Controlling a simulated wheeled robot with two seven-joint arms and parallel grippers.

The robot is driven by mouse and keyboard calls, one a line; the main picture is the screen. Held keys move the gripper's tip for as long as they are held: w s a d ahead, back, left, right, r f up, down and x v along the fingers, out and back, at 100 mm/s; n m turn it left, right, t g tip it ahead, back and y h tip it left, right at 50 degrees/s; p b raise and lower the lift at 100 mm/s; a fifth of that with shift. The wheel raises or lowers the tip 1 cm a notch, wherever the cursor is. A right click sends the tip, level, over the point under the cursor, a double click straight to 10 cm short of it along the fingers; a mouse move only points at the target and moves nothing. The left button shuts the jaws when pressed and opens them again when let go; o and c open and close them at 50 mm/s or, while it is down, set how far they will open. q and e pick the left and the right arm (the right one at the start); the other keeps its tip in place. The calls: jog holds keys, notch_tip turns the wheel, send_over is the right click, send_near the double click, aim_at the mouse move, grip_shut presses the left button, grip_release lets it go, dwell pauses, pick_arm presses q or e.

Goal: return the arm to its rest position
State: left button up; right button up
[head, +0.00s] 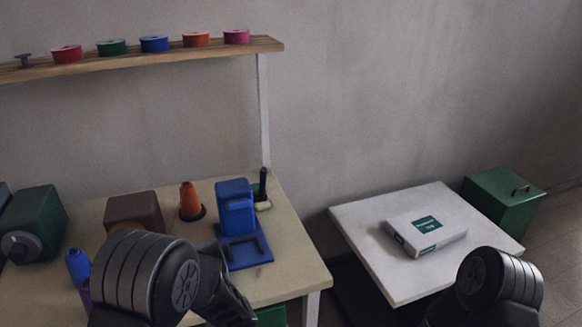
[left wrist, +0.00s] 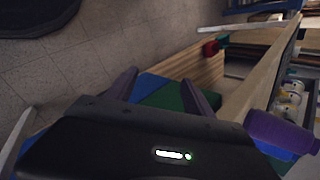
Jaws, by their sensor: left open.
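My left arm (head: 150,275) comes in at the bottom left of the head view, in front of the workbench. Its gripper cannot be made out there. In the left wrist view my left gripper (left wrist: 160,90) has its two dark fingers spread apart with nothing held between them. Behind the fingers are a green surface (left wrist: 165,97) and a blue one (left wrist: 150,86), apart from the fingers as far as I can tell. My right arm (head: 500,280) shows at the bottom right of the head view; its gripper is out of the picture.
A white table (head: 365,215) carries a box (head: 425,232).

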pick_arm(q)
jog(key=s+d+f+g+h, duration=0.1)
jog(key=s+d+f+h, duration=0.4)
jog(key=s+d+f, duration=0.3)
jog(key=s+d+f+n+t+h, duration=0.3)
jog(key=d+f+h, duration=0.2)
jog(key=d, duration=0.5)
jog(key=shift+n+t+h, duration=0.4)
jog(key=shift+h, duration=0.6)
jog(key=shift+d+f, duration=0.1)
